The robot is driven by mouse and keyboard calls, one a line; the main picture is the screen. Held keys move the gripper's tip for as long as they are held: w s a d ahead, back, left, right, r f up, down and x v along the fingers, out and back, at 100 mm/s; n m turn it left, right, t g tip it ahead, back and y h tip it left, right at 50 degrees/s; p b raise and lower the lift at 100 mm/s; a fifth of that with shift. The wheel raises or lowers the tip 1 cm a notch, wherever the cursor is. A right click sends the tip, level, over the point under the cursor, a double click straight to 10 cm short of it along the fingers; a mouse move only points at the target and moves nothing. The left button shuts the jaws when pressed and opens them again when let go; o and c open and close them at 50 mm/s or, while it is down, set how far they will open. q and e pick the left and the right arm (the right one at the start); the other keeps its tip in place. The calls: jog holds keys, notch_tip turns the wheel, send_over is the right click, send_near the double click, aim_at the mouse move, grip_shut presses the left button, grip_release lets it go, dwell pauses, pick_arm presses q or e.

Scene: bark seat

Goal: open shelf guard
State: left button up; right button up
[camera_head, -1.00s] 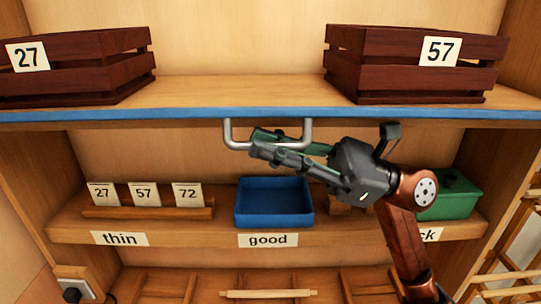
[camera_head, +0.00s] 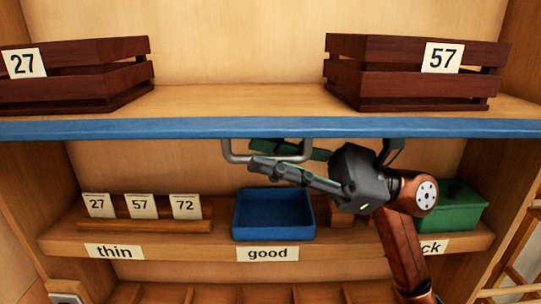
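A blue strip (camera_head: 180,128) runs along the front edge of the upper shelf. A grey metal handle (camera_head: 228,151) hangs below its middle. My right gripper (camera_head: 255,157) comes from the right and is at this handle. One finger passes behind the handle's lower bar and the other lies in front of it, so the fingers appear closed around the bar. The exact contact is partly hidden by the front finger. My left gripper is not in view.
Dark wooden crates marked 27 (camera_head: 110,75) and 57 (camera_head: 400,88) stand on the upper shelf. Below are a blue tray (camera_head: 273,235) over the "good" label, a rack of number cards (camera_head: 140,226) and a green box (camera_head: 460,210), partly behind my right arm.

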jog(key=shift+o, duration=0.8)
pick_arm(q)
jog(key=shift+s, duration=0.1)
pick_arm(e)
jog(key=v, duration=1.2)
jog(key=shift+w, duration=0.1)
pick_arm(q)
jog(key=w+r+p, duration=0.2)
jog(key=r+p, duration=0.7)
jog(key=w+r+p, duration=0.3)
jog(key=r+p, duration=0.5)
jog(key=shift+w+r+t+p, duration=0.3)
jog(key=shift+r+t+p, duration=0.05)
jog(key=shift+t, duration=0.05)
pick_arm(e)
jog(key=shift+s+a+r+m+t+y, duration=0.1)
jog(key=shift+a+r+m+t, duration=0.5)
jog(key=shift+a+m, duration=1.05)
jog(key=shift+s+a+r+m+t+y, duration=0.1)
jog(key=shift+a+r+m+t, duration=0.5)
jog(key=shift+a, duration=1.9)
jog(key=shift+s+a+r+m+t+y, duration=0.1)
jog(key=shift+a+r+m+t, duration=0.45)
jog(key=shift+a+m, duration=1.2)
